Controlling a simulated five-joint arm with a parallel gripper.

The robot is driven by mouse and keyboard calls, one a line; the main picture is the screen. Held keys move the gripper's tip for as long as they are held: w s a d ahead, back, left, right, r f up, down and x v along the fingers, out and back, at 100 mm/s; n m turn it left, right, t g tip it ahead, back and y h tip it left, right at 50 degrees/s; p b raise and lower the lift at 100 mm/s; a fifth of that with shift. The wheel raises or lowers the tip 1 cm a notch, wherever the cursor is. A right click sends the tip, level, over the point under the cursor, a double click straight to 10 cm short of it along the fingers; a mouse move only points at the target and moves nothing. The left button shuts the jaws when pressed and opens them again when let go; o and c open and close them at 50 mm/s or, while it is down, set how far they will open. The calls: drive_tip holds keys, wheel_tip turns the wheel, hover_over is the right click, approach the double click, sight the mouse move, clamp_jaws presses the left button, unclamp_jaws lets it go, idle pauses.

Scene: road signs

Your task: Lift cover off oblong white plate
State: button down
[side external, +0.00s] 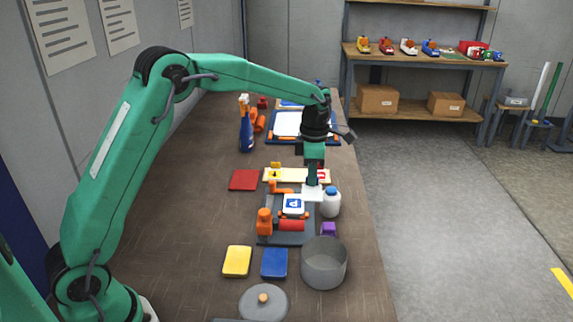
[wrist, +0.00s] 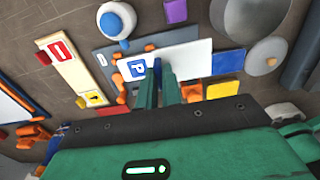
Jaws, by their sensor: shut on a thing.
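A white plate with a blue P square (side external: 293,205) is at the dark grey tray (side external: 268,215) in the middle of the bench. In the wrist view the P square (wrist: 138,69) shows at the left end of an oblong white shape. My gripper (side external: 312,183) points down just behind the P and is shut on a flat white piece, taken as the cover (side external: 313,195). In the wrist view my gripper (wrist: 159,68) overlaps the white piece (wrist: 190,68). Where plate and cover part, and any gap between them, I cannot tell.
A white bottle with blue cap (side external: 331,203) stands close right of my gripper. A grey pot (side external: 324,266) is in front; a cream sign board (side external: 297,175) lies behind.

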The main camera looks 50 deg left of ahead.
drive_tip(key=shift+d+r, duration=0.1)
drive_tip(key=shift+d, duration=0.05)
drive_tip(key=shift+r, duration=0.2)
idle(0.6)
drive_tip(key=shift+r, duration=1.1)
drive_tip(key=shift+r, duration=0.45)
